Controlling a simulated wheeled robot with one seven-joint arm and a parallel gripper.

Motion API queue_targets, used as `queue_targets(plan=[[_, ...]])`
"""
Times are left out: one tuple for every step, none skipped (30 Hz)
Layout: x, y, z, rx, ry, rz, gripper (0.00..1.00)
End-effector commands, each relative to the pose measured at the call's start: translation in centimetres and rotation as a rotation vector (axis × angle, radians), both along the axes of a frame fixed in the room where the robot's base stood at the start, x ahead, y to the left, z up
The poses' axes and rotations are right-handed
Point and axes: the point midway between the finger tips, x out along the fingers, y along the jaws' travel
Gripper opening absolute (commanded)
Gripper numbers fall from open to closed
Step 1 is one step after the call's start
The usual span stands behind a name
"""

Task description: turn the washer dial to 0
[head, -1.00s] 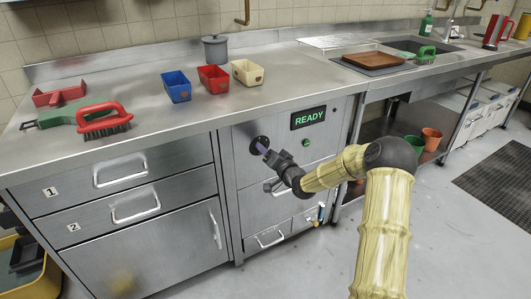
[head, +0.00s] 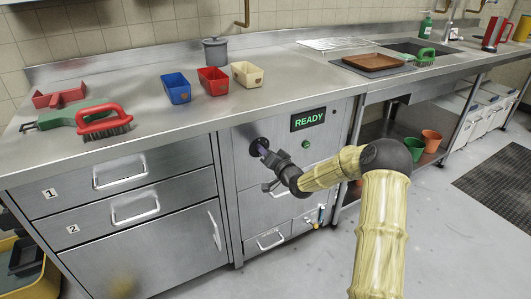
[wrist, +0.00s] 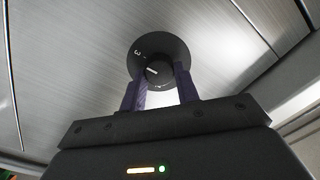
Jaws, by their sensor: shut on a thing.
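The washer dial (head: 257,143) is a round black disc on the steel front, left of the READY display (head: 308,119). In the wrist view the dial (wrist: 172,47) shows a white 3 at its upper left and other small marks, partly too small to read. Its centre knob (wrist: 158,71) has a short white line slanting to the upper left. My gripper (head: 266,152) reaches the dial from the front. In the wrist view its purple fingers (wrist: 157,82) are shut on the knob, one on each side. I cannot make out a 0.
The counter above holds blue (head: 176,87), red (head: 213,80) and cream (head: 248,74) bins and a red brush (head: 103,122). Drawers with bar handles (head: 121,169) lie left of the dial. The floor at the right is clear up to a dark mat (head: 497,183).

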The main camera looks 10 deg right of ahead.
Motion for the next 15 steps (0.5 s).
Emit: queue_targets(plan=[[0.01, -0.08, -0.05, -0.013, -0.003, -0.001, 0.08], [0.0, -0.08, -0.05, -0.022, -0.006, -0.002, 0.08], [0.0, -0.08, -0.03, -0.036, -0.011, -0.001, 0.08], [0.0, -0.05, -0.03, -0.047, -0.015, -0.001, 0.08], [0.0, -0.02, -0.02, -0.061, -0.02, -0.001, 0.08], [0.0, -0.02, -0.04, -0.079, -0.025, -0.001, 0.08], [-0.01, -0.01, -0.07, -0.096, -0.03, -0.001, 0.08], [-0.02, 0.01, -0.08, -0.114, -0.035, 0.0, 0.08], [-0.02, 0.07, -0.07, -0.139, -0.044, 0.001, 0.08], [-0.02, 0.09, -0.05, -0.16, -0.05, 0.001, 0.08], [-0.03, 0.06, -0.06, -0.181, -0.057, 0.001, 0.08], [-0.04, 0.07, -0.04, -0.211, -0.067, 0.001, 0.08], [-0.04, 0.1, -0.04, -0.234, -0.075, 0.001, 0.08], [-0.05, 0.09, -0.07, -0.259, -0.083, 0.001, 0.08], [-0.05, 0.09, -0.07, -0.293, -0.095, 0.001, 0.08]])
